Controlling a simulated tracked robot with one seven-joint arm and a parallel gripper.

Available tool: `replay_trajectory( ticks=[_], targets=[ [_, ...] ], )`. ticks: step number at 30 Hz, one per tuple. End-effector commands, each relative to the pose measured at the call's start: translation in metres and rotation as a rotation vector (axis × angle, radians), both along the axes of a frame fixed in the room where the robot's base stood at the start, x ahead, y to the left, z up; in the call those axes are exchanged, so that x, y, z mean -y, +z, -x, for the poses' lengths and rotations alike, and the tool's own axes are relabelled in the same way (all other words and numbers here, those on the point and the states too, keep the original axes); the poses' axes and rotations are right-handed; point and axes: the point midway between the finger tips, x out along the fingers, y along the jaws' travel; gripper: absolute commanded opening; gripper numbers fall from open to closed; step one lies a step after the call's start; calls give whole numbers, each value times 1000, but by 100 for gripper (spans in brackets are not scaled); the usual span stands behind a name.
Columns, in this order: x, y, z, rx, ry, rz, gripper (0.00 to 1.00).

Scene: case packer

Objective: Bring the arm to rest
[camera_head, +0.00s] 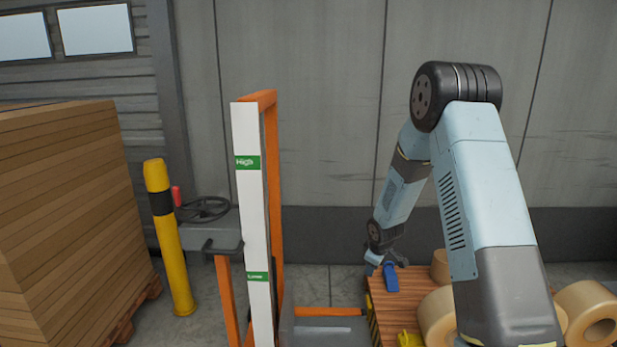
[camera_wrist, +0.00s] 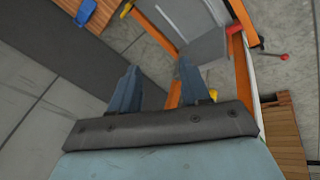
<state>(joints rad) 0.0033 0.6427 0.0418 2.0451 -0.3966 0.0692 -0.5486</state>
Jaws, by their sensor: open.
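My arm reaches up and over on the right side of the head view and bends down towards the back wall. My gripper (camera_head: 386,261) hangs at its end, beside the wooden-topped stand in the picture. In the wrist view my gripper (camera_wrist: 158,70) shows two blue-grey fingers spread apart with nothing between them. A small blue object (camera_head: 391,278) shows just below the gripper in the head view. It also shows on the wood in the wrist view (camera_wrist: 85,12), away from the fingers.
The wooden top (camera_head: 407,296) carries tan tape rolls (camera_head: 436,318) and a yellow item (camera_head: 409,339). An orange-and-white frame (camera_head: 248,190) with a handwheel (camera_head: 203,209) stands left of the arm. A yellow post (camera_head: 170,250) and stacked cardboard (camera_head: 65,210) stand farther left. A grey wall (camera_head: 310,120) is behind.

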Motion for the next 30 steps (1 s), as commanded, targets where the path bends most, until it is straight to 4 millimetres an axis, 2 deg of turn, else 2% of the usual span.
replay_trajectory(
  ticks=[1, 3, 12, 21, 30],
  targets=[
    [2, 21, 3, 10, -24, -1, 46],
    [6, 45, 9, 16, -60, -3, 46],
    [17, 142, 48, 41, -213, -27, 46],
    [25, 223, 103, 64, -361, -69, 46],
    [30, 288, 170, 83, -505, -128, 46]
  ],
)
